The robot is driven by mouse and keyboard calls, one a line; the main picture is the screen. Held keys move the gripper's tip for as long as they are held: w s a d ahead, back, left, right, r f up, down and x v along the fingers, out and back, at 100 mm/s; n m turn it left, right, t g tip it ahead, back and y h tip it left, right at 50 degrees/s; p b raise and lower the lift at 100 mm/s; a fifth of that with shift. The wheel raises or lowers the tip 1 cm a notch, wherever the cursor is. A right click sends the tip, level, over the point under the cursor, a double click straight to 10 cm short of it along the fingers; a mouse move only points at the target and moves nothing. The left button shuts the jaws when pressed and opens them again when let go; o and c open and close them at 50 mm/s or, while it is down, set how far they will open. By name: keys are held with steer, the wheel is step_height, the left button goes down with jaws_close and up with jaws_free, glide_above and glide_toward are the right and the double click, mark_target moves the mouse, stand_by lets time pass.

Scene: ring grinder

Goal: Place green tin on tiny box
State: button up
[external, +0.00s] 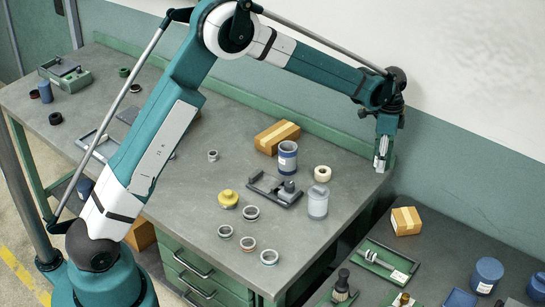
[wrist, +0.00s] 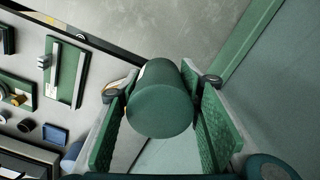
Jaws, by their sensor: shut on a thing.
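My gripper (external: 383,152) hangs pointing down over the right end of the main bench, by its back right corner. In the wrist view, my gripper (wrist: 165,88) is shut on the green tin (wrist: 160,112), a dark green cylinder held between the two green finger pads. The tin is hard to make out in the external view. The tiny box (external: 405,221), a small brown carton with a pale tape strip, sits on the lower right bench, below and slightly right of my gripper, well apart from it. I cannot make out the box clearly in the wrist view.
A larger carton (external: 277,137), a blue-labelled can (external: 288,158), a tape roll (external: 322,173) and a grey jar (external: 318,202) stand on the main bench. The lower bench holds a green tray (external: 385,262) and a blue tin (external: 487,274). A wall runs behind.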

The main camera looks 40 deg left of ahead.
steer(key=s+d, duration=0.2)
steer(key=d, duration=0.5)
steer(key=s+d, duration=0.2)
steer(key=d, duration=0.5)
steer(key=shift+s+d+f, duration=0.25)
steer(key=shift+d, duration=0.1)
steer(key=shift+f, duration=0.1)
glide_above(407, 215)
steer(key=shift+f, duration=3.05)
steer(key=shift+f, duration=0.15)
steer(key=shift+f, duration=1.7)
steer(key=shift+f+b, duration=0.2)
steer(key=shift+b, duration=0.2)
steer(key=o, duration=1)
